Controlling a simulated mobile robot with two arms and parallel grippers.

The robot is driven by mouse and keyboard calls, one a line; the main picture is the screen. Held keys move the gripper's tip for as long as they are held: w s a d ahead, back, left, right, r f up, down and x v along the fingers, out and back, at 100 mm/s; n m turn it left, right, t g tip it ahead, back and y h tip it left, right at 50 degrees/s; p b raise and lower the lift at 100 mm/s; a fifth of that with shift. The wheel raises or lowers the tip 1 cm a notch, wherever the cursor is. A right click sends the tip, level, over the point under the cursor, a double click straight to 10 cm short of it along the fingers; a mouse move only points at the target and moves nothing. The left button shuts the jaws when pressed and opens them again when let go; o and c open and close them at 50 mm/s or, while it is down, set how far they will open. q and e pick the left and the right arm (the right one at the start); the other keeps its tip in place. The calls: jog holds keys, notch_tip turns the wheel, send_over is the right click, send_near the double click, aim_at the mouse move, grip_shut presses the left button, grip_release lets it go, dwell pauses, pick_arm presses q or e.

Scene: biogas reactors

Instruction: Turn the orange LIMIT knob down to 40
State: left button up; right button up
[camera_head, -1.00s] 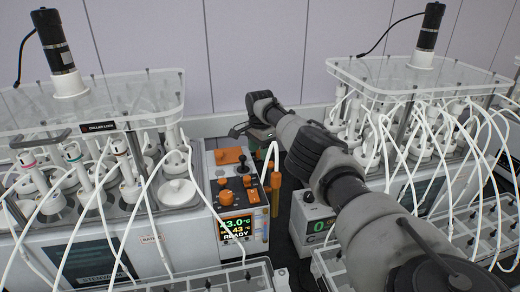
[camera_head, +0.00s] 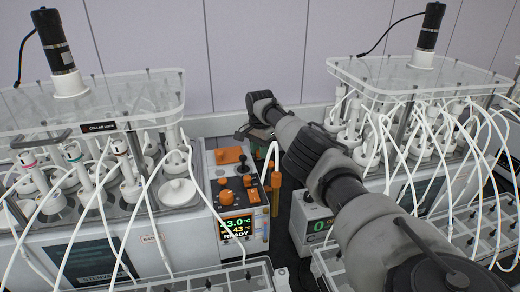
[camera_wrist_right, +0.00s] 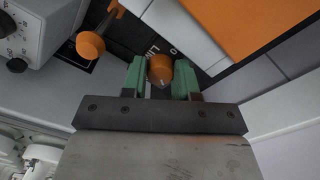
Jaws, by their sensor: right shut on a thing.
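The orange LIMIT knob (camera_wrist_right: 160,69) shows in the right wrist view, with part of a dark label beginning "LI" beside it. My right gripper (camera_wrist_right: 160,80) has its green fingers on both sides of this knob and is shut on it. In the head view my right gripper (camera_head: 259,133) is at the back of the control panel (camera_head: 212,165), partly hidden by my arm; I cannot make out the held knob there. The panel's display (camera_head: 237,227) reads about 43 with READY below; its first digit on top is unclear. My left gripper is not in view.
Another orange knob (camera_wrist_right: 90,44) on a stem stands left of the gripper in the wrist view. More orange knobs (camera_head: 226,197) and a black joystick (camera_head: 242,165) sit on the panel. White tubes and a reactor rack (camera_head: 100,95) are left; a second rack (camera_head: 430,80) is right.

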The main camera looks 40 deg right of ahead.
jog(key=n, duration=0.3)
jog(key=shift+n, duration=0.3)
jog(key=n, duration=0.3)
jog(key=shift+n, duration=0.3)
jog(key=n, duration=0.3)
jog(key=shift+r+n, duration=0.1)
jog(key=shift+n, duration=0.3)
jog(key=n, duration=0.3)
jog(key=shift+n, duration=0.3)
jog(key=n, duration=0.5)
jog(key=shift+n, duration=2.4)
jog(key=shift+r, duration=0.1)
jog(key=o, duration=0.9)
